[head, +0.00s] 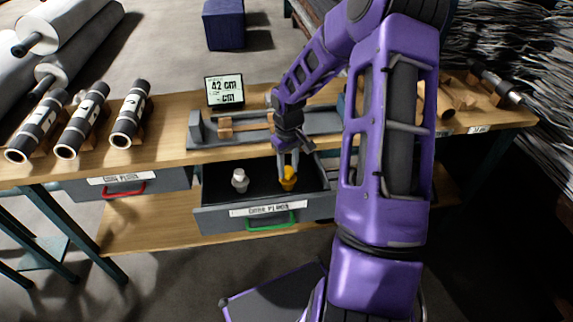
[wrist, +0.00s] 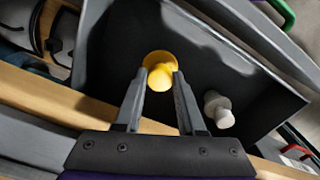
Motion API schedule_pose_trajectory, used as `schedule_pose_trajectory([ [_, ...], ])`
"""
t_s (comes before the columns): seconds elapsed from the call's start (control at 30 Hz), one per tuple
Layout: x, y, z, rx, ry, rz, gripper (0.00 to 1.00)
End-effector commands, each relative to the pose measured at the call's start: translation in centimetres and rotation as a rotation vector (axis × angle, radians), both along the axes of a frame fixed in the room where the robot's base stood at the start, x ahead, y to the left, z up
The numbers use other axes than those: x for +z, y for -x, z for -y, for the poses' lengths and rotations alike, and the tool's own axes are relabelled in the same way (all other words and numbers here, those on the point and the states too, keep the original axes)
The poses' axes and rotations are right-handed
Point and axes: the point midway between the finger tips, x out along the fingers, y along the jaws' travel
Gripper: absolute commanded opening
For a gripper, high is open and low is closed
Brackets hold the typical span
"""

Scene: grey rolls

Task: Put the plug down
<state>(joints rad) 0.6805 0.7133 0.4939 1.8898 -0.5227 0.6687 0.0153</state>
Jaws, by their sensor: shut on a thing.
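A yellow plug (head: 289,180) is inside the open drawer (head: 213,215) with the green handle. My gripper (head: 288,165) reaches down into the drawer from above and is shut on the yellow plug. In the wrist view, the yellow plug (wrist: 160,72) sits between the fingertips of my gripper (wrist: 160,82). I cannot tell whether its base touches the drawer floor. A white plug (head: 240,180) stands to its left in the drawer in the head view; it also shows in the wrist view (wrist: 219,109).
The wooden bench (head: 180,110) above the drawer holds several dark tubes (head: 84,120) at left, a grey measuring fixture (head: 235,126) and a display (head: 224,90) reading 42 cm. A closed drawer with a red handle (head: 124,190) is to the left. The drawer floor around the plugs is clear.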

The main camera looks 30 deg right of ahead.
Motion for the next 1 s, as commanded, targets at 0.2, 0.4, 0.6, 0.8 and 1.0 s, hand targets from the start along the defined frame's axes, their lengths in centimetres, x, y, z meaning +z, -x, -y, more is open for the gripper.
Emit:
schedule_pose_trajectory([
  [0.2,-0.4,-2.8,0.8,-0.001,-0.002,-0.001,0.03],
  [0.4,-1.2,-2.6,0.8,-0.001,0.0,0.0,0.03],
  [0.6,-1.4,-2.6,0.8,-0.001,0.0,0.0,0.03],
  [0.8,-1.3,-2.6,0.8,-0.001,0.0,0.0,0.51],
  [1.0,-1.0,-2.6,0.8,-0.001,0.001,0.0,0.51],
])
